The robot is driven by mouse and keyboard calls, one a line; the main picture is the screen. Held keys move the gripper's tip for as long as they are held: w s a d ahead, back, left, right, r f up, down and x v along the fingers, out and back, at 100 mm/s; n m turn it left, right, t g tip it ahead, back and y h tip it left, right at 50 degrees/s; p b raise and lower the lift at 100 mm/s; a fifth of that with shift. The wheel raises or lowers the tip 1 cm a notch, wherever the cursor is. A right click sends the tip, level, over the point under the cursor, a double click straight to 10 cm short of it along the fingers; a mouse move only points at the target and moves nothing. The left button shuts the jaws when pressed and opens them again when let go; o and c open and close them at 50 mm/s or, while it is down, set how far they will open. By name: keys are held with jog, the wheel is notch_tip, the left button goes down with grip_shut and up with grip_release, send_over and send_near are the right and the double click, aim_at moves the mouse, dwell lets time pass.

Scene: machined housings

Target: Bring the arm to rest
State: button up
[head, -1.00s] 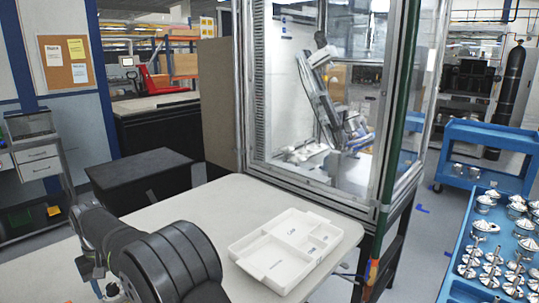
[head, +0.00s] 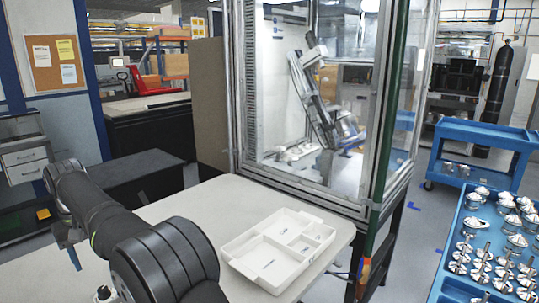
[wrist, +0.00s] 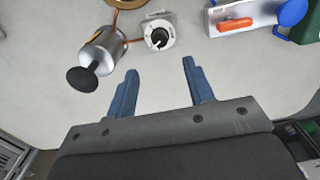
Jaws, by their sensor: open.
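My gripper (wrist: 160,67) is open in the wrist view, with its two blue fingers apart and nothing between them. Pale surface shows between and beyond the fingertips. In the head view my black arm reaches from the bottom middle toward the left, over the left part of the pale table (head: 190,205). The far end of the arm is at the left, and the finger opening cannot be made out there.
A silver cylinder with a black knob (wrist: 97,58) and a white part with a black centre (wrist: 158,36) lie beyond the fingers. An orange-handled item (wrist: 234,24) is at right. A white compartment tray (head: 262,262) sits before a glazed enclosure (head: 310,110). Blue carts (head: 478,150) stand right.

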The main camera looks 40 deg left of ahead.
notch_tip(320, 180, up, 7)
send_over(102, 289)
notch_tip(102, 289, down, 18)
jog(key=m, duration=0.2)
jog(key=shift+r+m, duration=0.1)
jog(key=shift+m, duration=0.2)
notch_tip(102, 289, up, 17)
jog(key=w+d+n+g+y, duration=0.1)
jog(key=w+d+n+y, duration=0.1)
jog(key=n, duration=0.4)
jog(key=shift+w+d+g, duration=0.3)
jog(key=shift+w+g, duration=0.1)
dwell(0.4)
